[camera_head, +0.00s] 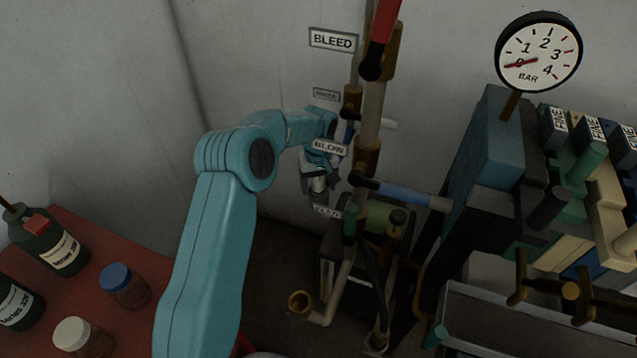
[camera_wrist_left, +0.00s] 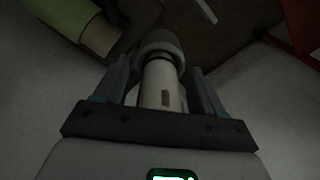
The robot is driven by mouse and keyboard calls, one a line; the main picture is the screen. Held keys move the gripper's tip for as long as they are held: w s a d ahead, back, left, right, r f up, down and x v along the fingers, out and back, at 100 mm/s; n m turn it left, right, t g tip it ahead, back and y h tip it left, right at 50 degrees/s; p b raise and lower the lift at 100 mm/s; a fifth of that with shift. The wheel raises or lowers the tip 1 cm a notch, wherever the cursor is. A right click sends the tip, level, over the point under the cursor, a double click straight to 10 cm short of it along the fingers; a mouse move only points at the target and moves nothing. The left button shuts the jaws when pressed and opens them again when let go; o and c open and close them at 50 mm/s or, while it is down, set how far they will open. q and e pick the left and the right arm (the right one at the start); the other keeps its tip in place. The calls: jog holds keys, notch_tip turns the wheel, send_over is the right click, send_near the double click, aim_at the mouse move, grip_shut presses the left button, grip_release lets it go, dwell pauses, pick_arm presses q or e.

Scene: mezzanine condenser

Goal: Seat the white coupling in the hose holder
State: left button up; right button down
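My left gripper (camera_head: 319,198) hangs fingers down beside the pipes, under the BLOW label. In the left wrist view, the white coupling (camera_wrist_left: 161,84) lies lengthwise between the two fingers of the left gripper (camera_wrist_left: 160,75). The fingers look closed on its sides, and a grey collar (camera_wrist_left: 160,43) caps its far end. In the head view the coupling is small and dim. I cannot say for certain which part is the hose holder; a brass cup (camera_head: 300,301) on a bent pale pipe opens upward below the gripper. My right gripper is not in view.
Vertical pipes (camera_head: 371,115) with red, black and blue-handled valves stand just right of my gripper. A gauge (camera_head: 538,53) and blocks are at right. A red table (camera_head: 90,240) with bottles and jars is at left.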

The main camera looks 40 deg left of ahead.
pick_arm(q)
notch_tip(320, 180, up, 16)
jog(key=shift+r, duration=0.15)
dwell(0.3)
jog(key=shift+s+d, duration=0.1)
jog(key=shift+s, duration=0.05)
dwell(0.5)
